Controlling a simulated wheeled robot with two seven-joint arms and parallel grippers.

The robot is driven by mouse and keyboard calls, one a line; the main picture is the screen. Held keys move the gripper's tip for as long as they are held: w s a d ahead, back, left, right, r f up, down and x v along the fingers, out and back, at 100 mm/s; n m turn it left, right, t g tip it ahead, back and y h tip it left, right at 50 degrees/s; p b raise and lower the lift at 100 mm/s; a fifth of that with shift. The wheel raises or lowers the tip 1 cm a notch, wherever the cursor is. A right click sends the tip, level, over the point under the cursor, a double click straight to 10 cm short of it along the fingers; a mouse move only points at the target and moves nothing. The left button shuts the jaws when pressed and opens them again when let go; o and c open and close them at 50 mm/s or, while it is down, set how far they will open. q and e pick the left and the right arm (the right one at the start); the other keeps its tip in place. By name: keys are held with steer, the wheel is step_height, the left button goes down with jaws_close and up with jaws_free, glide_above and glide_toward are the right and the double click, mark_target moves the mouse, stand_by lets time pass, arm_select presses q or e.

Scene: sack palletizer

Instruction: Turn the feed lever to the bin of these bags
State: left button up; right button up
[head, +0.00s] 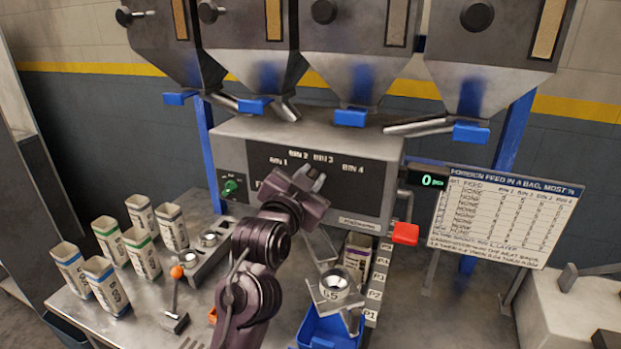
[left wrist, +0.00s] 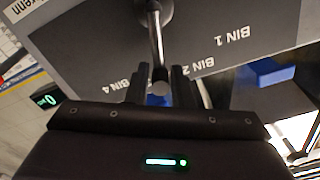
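The feed lever (left wrist: 156,45) is a metal rod with a round end on the dark panel (head: 265,160) marked BIN 1 to BIN 4. In the left wrist view the panel is upside down and the rod's end lies between my left gripper's fingers (left wrist: 160,85). The fingers stand apart, with small gaps beside the rod. In the head view my left gripper (head: 312,180) is in front of the panel and hides the lever. White bags with blue bands (head: 105,285) and green bands (head: 140,250) stand on the table at left. My right gripper is not in view.
Several grey hoppers (head: 345,60) with blue gates hang above the panel. A chart (head: 505,215) stands at right.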

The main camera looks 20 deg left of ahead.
arm_select(q)
steer(key=o, duration=0.3)
steer(key=shift+s, duration=0.1)
steer(key=shift+s+f, duration=0.1)
steer(key=shift+s, duration=0.25)
steer(key=s+b, duration=0.1)
steer(key=s, duration=0.2)
steer(key=s+b, duration=0.1)
steer(key=s, duration=0.3)
steer(key=shift+a, duration=0.2)
